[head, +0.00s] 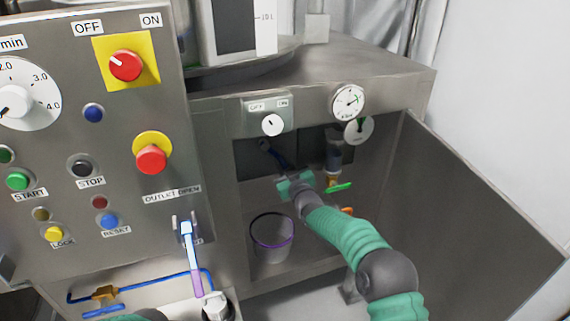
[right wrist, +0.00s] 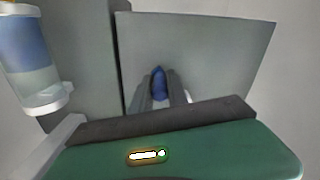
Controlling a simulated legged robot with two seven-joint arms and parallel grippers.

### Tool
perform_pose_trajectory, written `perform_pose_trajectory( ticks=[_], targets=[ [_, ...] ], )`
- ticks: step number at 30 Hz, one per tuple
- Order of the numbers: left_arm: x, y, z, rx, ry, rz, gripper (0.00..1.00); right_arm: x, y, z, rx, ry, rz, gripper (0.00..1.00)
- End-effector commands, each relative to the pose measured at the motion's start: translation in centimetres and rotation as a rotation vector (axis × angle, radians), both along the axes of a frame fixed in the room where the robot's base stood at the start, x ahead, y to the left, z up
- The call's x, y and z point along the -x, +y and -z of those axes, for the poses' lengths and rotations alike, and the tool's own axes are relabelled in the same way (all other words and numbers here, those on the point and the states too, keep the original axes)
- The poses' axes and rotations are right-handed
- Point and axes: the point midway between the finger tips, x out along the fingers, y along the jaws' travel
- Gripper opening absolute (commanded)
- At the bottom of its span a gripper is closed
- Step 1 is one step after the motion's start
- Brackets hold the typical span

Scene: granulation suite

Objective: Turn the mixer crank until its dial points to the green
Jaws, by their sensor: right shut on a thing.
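My right gripper (head: 277,168) reaches into the open recess under the machine top in the head view. It is shut on a blue handle (right wrist: 159,83), which shows between its two fingers in the right wrist view; I take this for the crank's grip. The blue crank part (head: 270,152) also shows just beyond the gripper in the head view, against a dark panel. My left gripper is not in view.
An OFF/ON selector (head: 272,125) sits above the recess. A clear bucket with a purple rim (head: 271,230) stands below the gripper. A valve with a green handle (head: 338,187) is close on the right. The control panel (head: 125,215) fills the left.

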Motion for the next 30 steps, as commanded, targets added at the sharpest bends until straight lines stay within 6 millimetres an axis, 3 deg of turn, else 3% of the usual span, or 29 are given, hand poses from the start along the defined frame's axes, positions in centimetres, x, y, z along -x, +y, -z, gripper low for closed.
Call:
perform_pose_trajectory(
  ticks=[17,18,23,30],
  targets=[
    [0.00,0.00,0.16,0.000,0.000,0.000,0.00,0.09,0.10,0.60,-0.033,0.019,0.001,0.00],
    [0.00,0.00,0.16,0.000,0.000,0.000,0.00,0.09,0.10,0.60,-0.033,0.019,0.001,0.21],
    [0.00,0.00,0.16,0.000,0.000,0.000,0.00,0.09,0.12,0.45,-0.032,0.017,0.002,0.42],
    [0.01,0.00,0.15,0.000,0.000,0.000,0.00,0.12,0.17,0.24,-0.034,0.013,0.000,0.42]
  ],
)
